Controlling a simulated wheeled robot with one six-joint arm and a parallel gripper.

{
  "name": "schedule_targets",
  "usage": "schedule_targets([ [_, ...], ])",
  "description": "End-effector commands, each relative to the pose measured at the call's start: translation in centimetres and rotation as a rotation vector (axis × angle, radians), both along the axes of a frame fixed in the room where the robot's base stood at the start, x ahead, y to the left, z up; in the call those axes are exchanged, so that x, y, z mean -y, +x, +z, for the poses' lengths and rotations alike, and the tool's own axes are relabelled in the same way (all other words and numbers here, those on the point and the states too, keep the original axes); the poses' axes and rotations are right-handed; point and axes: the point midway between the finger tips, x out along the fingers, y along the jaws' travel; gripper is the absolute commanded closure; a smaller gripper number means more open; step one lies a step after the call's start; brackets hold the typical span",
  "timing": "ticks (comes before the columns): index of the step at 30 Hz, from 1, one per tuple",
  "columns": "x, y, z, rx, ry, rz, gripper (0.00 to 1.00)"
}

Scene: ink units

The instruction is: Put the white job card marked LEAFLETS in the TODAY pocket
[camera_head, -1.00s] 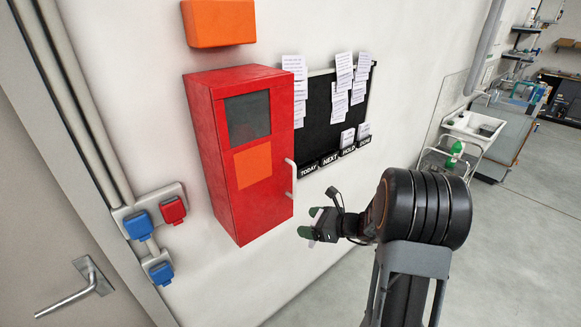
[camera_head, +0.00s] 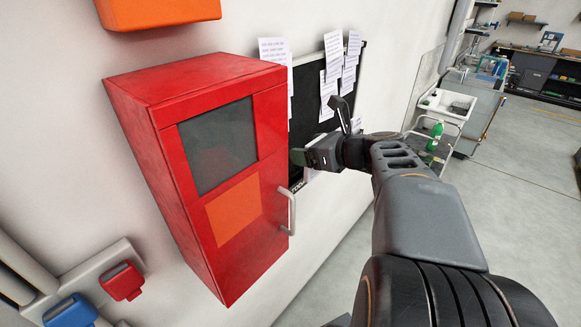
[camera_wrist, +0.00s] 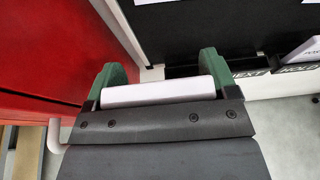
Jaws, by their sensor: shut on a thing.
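My gripper (camera_head: 303,158) is in front of the lower part of the black board (camera_head: 304,100), just right of the red cabinet. In the wrist view its two green fingers (camera_wrist: 163,78) are shut on a white card (camera_wrist: 158,92), seen nearly edge-on. No writing on the card can be read. The board's pocket row runs behind and beyond the fingers in the wrist view. The NEXT label (camera_wrist: 250,76) and part of the HOLD label (camera_wrist: 298,69) show to the right. The TODAY pocket is mostly hidden by the gripper and cannot be made out clearly.
The red cabinet (camera_head: 228,213) with its handle (camera_head: 288,212) juts out close left of my gripper. White sheets (camera_head: 333,55) hang on the board. Another white card (camera_wrist: 306,50) stands by the HOLD label. Open floor lies to the right.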

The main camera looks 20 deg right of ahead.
Motion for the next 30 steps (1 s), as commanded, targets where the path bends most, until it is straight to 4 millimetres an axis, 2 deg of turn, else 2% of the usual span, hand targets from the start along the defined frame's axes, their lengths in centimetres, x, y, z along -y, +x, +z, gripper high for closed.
schedule_targets([
  [1,-0.2,1.4,-0.5,-0.006,0.005,0.007,0.44],
  [6,-0.3,5.6,-2.7,-0.007,0.003,0.006,0.44],
  [12,-0.3,8.0,-6.0,-0.003,0.002,0.002,0.44],
  [23,-0.2,9.8,-8.1,-0.001,0.000,0.000,0.44],
  [30,-0.2,9.9,-10.9,-0.002,0.001,-0.002,0.44],
])
